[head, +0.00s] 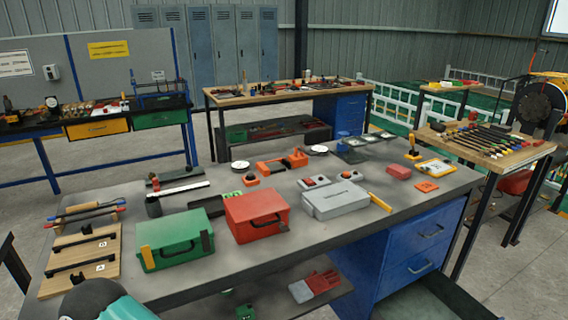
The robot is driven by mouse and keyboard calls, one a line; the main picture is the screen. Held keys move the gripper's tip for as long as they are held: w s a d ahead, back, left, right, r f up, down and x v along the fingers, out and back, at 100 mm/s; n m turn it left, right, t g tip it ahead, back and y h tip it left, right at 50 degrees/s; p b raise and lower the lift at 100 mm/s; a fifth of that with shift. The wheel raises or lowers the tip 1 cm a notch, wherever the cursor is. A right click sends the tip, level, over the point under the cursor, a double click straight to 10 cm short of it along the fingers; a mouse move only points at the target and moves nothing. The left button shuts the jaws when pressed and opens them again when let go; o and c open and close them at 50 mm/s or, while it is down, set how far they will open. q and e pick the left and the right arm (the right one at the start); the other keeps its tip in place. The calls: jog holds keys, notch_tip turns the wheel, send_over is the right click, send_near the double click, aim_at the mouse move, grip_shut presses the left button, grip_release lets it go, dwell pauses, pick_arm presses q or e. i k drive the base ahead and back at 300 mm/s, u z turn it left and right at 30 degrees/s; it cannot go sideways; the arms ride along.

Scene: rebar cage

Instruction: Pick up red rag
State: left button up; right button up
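A small, flat, red folded piece (399,172) lies on the grey workbench (350,225) near its right back part; it looks like the red rag, but it is too small to be certain. A second red item, glove-like with a pale part (322,282), lies on the shelf under the bench. A rounded red thing (515,183) sits under the wooden table at the right. A dark and teal rounded part at the bottom left edge appears to be mine. Neither of my grippers shows in the head view.
A green case (174,240), a red case (257,214) and a grey case (335,200) stand on the bench. An orange square (427,187) and a yellow-framed board (436,167) lie right of the red piece. Blue drawers (419,250) are under the bench. Bare bench top lies in front of the cases.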

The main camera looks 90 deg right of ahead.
aim_at(396, 170)
jog(key=u, duration=0.45)
jog(key=i, duration=0.2)
jog(key=z, duration=3.2)
jog(key=i, duration=0.25)
jog(key=z, duration=1.7)
jog(key=k, duration=0.6)
jog(key=z, duration=0.35)
jog(key=i, duration=1.95)
jog(key=u, duration=0.45)
